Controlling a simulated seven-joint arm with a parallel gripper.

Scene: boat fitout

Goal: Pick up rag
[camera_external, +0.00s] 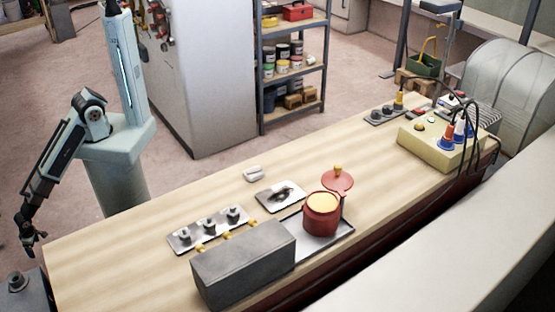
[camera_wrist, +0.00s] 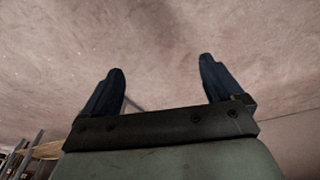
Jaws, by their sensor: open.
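A small white bundle (camera_external: 253,174), which looks like the folded rag, lies on the wooden counter (camera_external: 130,247) near its back edge. It is too small to make out folds clearly. My gripper (camera_external: 33,243) hangs low at the far left, off the counter's left end and well away from the bundle. In the wrist view my gripper (camera_wrist: 161,65) has its two dark fingers spread apart, with nothing between them. The wrist view shows mostly floor and no rag.
A metal plate with several knobs (camera_external: 208,228), a grey box (camera_external: 243,263), a small tray (camera_external: 280,196) and a red pot (camera_external: 321,216) stand near the bundle. A yellow box with cables (camera_external: 440,143) is at the right end. The counter's left end is clear.

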